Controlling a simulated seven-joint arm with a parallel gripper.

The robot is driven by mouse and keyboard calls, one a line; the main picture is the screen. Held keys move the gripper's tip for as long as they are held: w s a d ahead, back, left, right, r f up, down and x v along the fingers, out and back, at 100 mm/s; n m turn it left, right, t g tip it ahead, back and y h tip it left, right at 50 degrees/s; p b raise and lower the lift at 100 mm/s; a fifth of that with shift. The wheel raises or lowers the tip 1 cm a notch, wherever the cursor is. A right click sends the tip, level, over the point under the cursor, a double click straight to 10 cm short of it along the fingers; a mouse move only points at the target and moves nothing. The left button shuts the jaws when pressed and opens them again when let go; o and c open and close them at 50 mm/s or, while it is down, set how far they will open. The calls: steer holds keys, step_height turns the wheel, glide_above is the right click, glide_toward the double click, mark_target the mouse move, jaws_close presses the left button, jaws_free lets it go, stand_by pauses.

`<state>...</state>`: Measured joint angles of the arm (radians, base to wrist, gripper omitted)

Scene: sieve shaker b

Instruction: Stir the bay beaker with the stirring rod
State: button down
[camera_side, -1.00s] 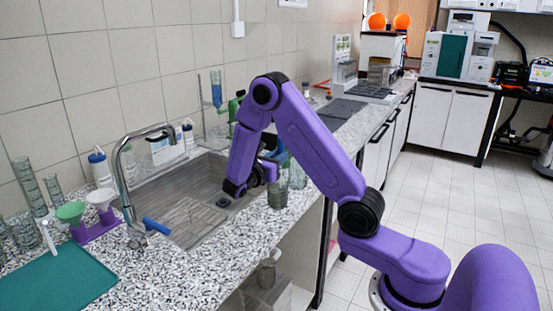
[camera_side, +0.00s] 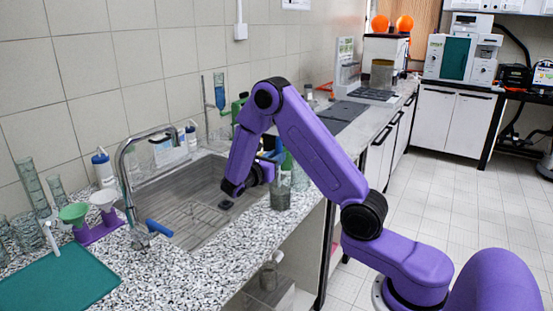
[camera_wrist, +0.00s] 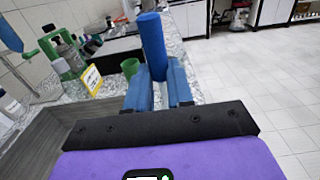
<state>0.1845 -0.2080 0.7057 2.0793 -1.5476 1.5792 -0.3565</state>
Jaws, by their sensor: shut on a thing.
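My gripper (camera_wrist: 160,84) has blue fingers shut on a blue cylinder, which I take for the stirring rod (camera_wrist: 152,40). The cylinder stands up between the fingertips in the wrist view; its lower end is hidden. In the side view my gripper (camera_side: 272,160) is over the sink's right edge, largely hidden by my wrist. A clear glass beaker (camera_side: 280,194) stands on the counter just below and right of it. Another glass vessel (camera_side: 300,178) stands beside it. I cannot tell which is the bay beaker or whether the rod is inside one.
The sink (camera_side: 205,215) lies left of the gripper, with a curved faucet (camera_side: 125,170). A green cylinder (camera_wrist: 130,68) and a yellow-edged card (camera_wrist: 92,80) are near the fingers. The front counter (camera_side: 215,262) is clear.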

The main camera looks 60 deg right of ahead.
steer(key=shift+a, duration=0.1)
steer(key=shift+a, duration=0.5)
steer(key=shift+s+a, duration=0.25)
steer(key=shift+s, duration=0.35)
